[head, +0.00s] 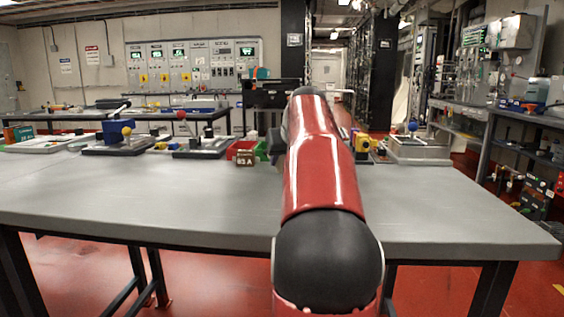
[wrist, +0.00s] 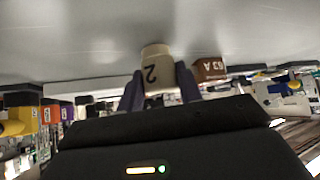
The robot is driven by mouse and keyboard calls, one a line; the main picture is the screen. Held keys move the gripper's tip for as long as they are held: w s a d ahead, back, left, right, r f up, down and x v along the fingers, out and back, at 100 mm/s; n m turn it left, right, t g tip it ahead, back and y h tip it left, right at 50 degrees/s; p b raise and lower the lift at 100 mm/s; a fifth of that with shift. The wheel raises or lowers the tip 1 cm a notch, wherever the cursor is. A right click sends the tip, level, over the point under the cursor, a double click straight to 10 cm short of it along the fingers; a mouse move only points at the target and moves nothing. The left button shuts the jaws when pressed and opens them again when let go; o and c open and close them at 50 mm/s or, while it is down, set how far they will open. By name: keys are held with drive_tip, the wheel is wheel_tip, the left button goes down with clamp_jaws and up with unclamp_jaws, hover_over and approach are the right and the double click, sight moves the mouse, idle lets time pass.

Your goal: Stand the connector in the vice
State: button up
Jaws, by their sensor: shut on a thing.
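In the wrist view, my gripper (wrist: 158,92) is shut on a cream piece (wrist: 155,58) marked "2". Its two dark fingers stand on either side of the piece. I cannot tell whether this piece is the connector. A brown block (wrist: 208,70) marked "63 A" shows just to its right, apart from the fingers; it also stands on the bench in the head view (head: 244,158). In the head view my red arm hides the middle of the bench, and the fingers and held piece cannot be made out. I cannot clearly identify the vice in either view.
The grey bench (head: 150,200) is clear in front. Along its back stand a blue-bodied device with a yellow ball (head: 126,131), a grey device with a lever (head: 202,147), a red bin (head: 241,147), a yellow part (head: 363,143) and a pale box (head: 418,149).

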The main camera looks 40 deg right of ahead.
drive_tip(key=shift+f, duration=0.15)
drive_tip(key=o, duration=1.1)
drive_tip(key=shift+c, duration=0.2)
